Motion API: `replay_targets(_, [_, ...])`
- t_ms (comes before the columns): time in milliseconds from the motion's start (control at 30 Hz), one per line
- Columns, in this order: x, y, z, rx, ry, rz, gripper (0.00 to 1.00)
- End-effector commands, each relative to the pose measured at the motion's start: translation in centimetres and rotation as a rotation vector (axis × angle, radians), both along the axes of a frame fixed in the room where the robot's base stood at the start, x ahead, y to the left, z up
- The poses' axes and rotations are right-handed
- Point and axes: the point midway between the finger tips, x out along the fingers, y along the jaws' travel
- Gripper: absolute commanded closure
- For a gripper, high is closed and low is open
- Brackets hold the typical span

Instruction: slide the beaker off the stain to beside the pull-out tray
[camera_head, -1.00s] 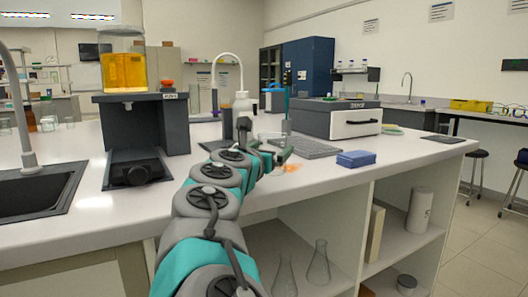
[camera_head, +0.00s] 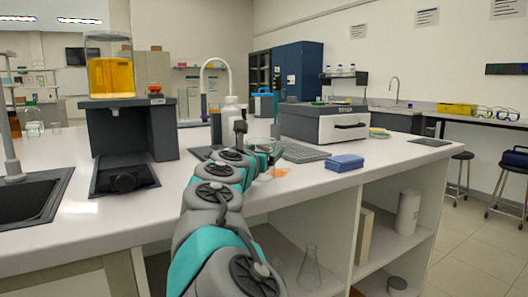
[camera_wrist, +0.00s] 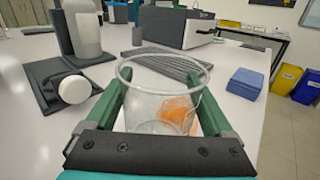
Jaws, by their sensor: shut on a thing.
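The clear glass beaker (camera_wrist: 133,100) stands upright between the green fingers of my gripper (camera_wrist: 160,105), which is shut on it. In the head view the beaker (camera_head: 265,172) is small and partly hidden by my gripper (camera_head: 268,158). The orange stain (camera_head: 282,172) shows on the white bench top just right of the beaker. In the wrist view the stain (camera_wrist: 178,112) shows through the right side of the glass; I cannot tell how much lies under the base.
A white bottle (camera_wrist: 85,35) on a dark base stands left of my gripper. A grey keyboard-like panel (camera_wrist: 170,62) lies beyond the beaker. A blue block (camera_head: 344,162) is to the right, near the bench edge. Bench top between rig and gripper is largely clear.

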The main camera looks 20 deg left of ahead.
Motion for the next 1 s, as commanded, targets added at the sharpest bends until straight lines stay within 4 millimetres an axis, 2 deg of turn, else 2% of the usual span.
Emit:
replay_targets(33, [0.0, 0.0, 0.0, 0.000, 0.000, 0.000, 0.39])
replay_targets(333, [0.0, 0.0, 0.0, 0.000, 0.000, 0.000, 0.72])
replay_targets(567, [-0.3, 0.3, 0.1, 0.000, 0.000, 0.001, 0.72])
replay_targets(1000, [-2.2, 1.8, 0.2, -0.001, -0.001, 0.003, 0.72])
